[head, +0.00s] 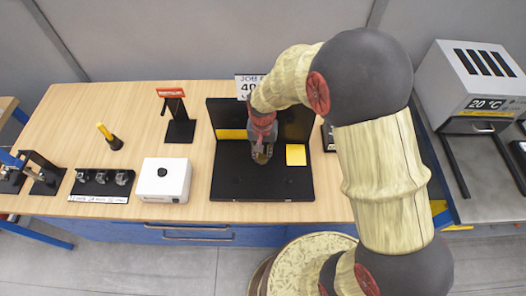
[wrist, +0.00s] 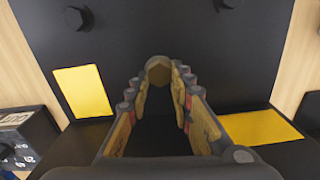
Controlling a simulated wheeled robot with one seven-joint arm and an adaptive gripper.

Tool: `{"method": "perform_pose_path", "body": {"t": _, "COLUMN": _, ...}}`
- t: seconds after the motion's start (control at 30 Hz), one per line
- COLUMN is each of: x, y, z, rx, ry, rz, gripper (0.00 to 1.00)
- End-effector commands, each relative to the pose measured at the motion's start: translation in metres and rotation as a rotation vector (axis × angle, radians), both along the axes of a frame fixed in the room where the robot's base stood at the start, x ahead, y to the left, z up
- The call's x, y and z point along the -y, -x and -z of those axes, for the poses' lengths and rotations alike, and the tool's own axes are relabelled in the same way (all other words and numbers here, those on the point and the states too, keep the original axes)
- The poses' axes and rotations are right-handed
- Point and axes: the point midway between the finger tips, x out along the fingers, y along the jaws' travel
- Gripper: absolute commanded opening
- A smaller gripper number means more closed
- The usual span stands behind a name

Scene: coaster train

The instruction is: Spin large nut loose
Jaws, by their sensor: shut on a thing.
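The large nut (wrist: 158,71) shows in the wrist view as a brownish hexagonal piece between my fingertips, in front of a black panel. My gripper (wrist: 158,80) is shut on it, with one finger on each side. In the head view my gripper (head: 262,157) points down over the black fixture (head: 240,185), near its upright back panel. The nut itself is hidden there by my gripper. Whether it sits on a stud cannot be seen. Two dark round fittings, one at the upper left (wrist: 75,18) and one at the top right (wrist: 227,4), show on the panel.
A yellow patch (head: 295,155) lies right of my gripper. A white box (head: 163,181), a black rack (head: 103,184), a yellow-handled tool (head: 109,136) and a red-topped stand (head: 180,125) are on the wooden bench to the left. A grey oven-like unit (head: 470,85) stands at right.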

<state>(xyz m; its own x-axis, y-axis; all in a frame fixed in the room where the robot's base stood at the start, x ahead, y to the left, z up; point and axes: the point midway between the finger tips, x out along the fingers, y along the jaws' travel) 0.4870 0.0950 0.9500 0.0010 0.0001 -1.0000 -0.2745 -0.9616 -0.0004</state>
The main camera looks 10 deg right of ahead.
Motion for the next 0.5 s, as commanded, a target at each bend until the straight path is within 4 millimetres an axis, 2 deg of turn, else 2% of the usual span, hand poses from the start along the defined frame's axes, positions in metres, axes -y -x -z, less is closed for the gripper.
{"method": "perform_pose_path", "body": {"t": 0.5, "x": -0.0028, "y": 0.0013, "z": 0.0013, "rx": -0.003, "ry": 0.001, "rz": -0.49, "gripper": 0.0}}
